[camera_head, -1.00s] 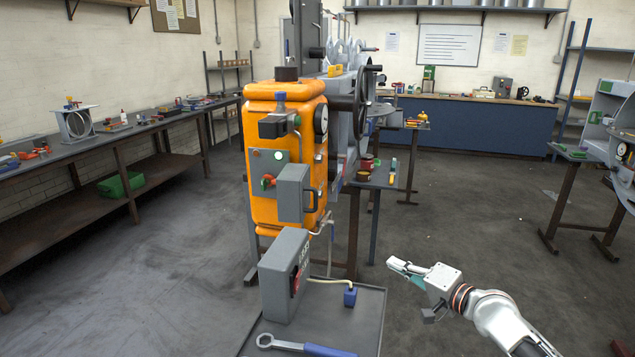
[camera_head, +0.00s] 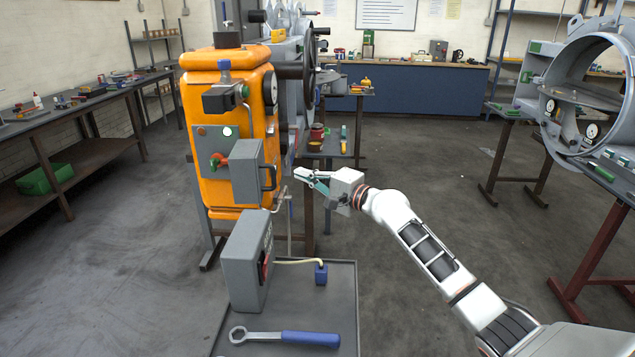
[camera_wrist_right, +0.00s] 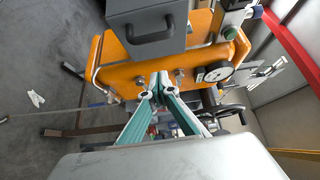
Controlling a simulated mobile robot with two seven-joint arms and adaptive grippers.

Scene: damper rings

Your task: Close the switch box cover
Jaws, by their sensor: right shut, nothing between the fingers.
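The orange machine (camera_head: 228,105) carries a switch plate (camera_head: 205,140) with a red and green switch (camera_head: 218,161) and a lit white lamp. The grey switch box cover (camera_head: 246,174) stands open, out from the plate on its right side, leaving the switch exposed. Its dark handle (camera_head: 269,177) faces right. My right gripper (camera_head: 299,173) is shut and empty, a little right of the handle and apart from it. In the right wrist view, the cover (camera_wrist_right: 172,38) and its handle (camera_wrist_right: 150,33) show above the closed fingertips (camera_wrist_right: 159,84). My left gripper is out of view.
Below the machine, a dark tray table (camera_head: 335,318) holds a grey box (camera_head: 243,262), a blue plug (camera_head: 321,275) on a cable, and a blue-handled wrench (camera_head: 310,338). A large handwheel (camera_head: 308,72) stands behind the machine. Open floor (camera_head: 440,170) lies to the right.

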